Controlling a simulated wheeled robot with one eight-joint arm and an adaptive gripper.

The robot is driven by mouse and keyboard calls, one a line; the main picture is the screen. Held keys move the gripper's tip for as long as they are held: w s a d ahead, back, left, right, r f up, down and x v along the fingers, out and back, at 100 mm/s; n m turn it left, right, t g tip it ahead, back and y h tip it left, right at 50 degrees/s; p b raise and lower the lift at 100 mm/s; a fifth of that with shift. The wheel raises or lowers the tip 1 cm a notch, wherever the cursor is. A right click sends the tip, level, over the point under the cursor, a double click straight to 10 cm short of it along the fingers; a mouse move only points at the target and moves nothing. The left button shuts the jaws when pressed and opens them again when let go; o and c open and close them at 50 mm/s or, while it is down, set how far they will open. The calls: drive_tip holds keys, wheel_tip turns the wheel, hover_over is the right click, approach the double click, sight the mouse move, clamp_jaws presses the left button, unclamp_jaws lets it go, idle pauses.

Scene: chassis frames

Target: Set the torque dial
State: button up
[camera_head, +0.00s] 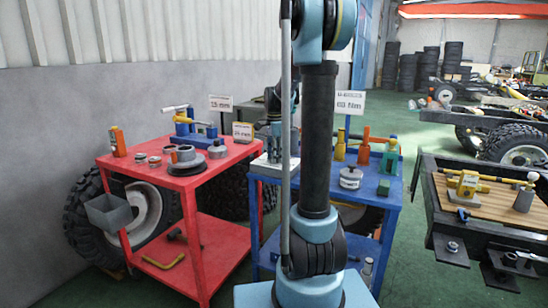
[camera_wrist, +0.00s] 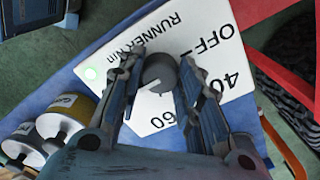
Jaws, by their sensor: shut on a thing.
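The torque dial is a round grey knob (camera_wrist: 160,72) on a white panel (camera_wrist: 120,52) marked OFF, 40, 60 and "RUNNER N·m". A short white pointer line shows on the knob's lower edge; which mark it points at, I cannot tell. A green light glows at the panel's left corner. In the wrist view my gripper (camera_wrist: 160,84) has its two fingers closed on either side of the knob. In the head view the white panel (camera_head: 268,166) stands on the blue table's left part, partly hidden by my arm.
A red table (camera_head: 185,183) with tools stands left. Green floor lies between the blue table and bench.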

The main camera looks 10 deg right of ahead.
drive_tip(key=shift+w+n, duration=0.15)
drive_tip(key=shift+n, duration=0.15)
drive_tip(key=n, duration=1.3)
drive_tip(key=shift+n, duration=0.3)
drive_tip(key=n, duration=1.7)
drive_tip(key=shift+n, duration=2.3)
